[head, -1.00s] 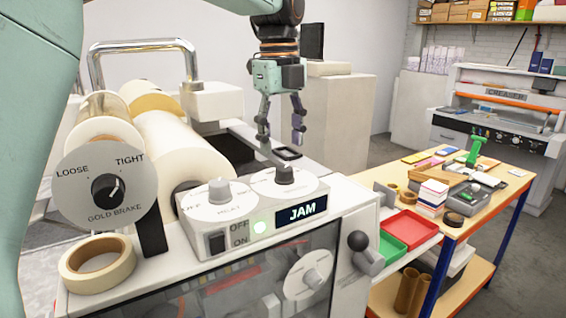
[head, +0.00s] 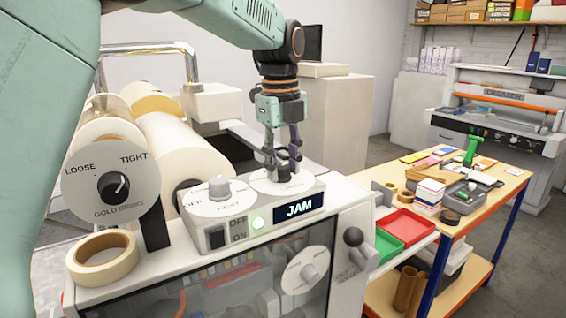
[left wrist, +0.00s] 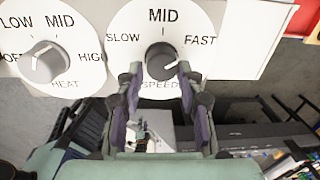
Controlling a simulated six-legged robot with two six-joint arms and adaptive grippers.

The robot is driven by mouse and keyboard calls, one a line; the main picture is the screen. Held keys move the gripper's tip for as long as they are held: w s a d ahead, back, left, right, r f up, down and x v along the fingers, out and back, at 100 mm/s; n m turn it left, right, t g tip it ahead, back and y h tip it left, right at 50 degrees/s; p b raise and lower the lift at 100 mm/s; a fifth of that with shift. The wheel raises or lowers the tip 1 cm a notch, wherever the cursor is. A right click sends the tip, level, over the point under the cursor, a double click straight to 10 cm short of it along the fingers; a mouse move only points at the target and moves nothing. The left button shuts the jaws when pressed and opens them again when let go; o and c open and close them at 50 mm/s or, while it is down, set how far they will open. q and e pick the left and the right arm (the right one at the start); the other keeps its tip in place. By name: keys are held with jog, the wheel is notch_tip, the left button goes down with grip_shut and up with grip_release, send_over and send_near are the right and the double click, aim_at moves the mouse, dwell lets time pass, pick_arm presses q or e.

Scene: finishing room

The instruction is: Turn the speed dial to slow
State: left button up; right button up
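The speed dial's white plate (head: 303,183) is on top of the machine's control box, partly behind my left gripper (head: 282,158). In the left wrist view the speed dial's dark knob (left wrist: 160,58) sits under MID, between SLOW on the left and FAST on the right. Its pale pointer mark appears on the right side, toward FAST. The open fingers of my left gripper (left wrist: 160,74) stand on either side of the knob. I cannot tell whether they touch it. My right gripper is in neither view.
The heat dial (head: 219,188) is just left of the speed dial. The lit screen (head: 299,207) reads JAM. A gold brake dial (head: 114,186) and a tape roll (head: 103,259) are at the left. A workbench with red (head: 407,225) and green trays is at the right.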

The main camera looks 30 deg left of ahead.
pick_arm(q)
jog(key=shift+w+a+f, duration=0.45)
jog(key=shift+w+a, duration=0.05)
jog(key=shift+a, duration=0.25)
jog(key=c, duration=0.3)
jog(key=shift+c, duration=0.8)
jog(key=shift+s+d+r, duration=0.15)
jog(key=shift+d, duration=0.15)
jog(key=shift+c, duration=1.1)
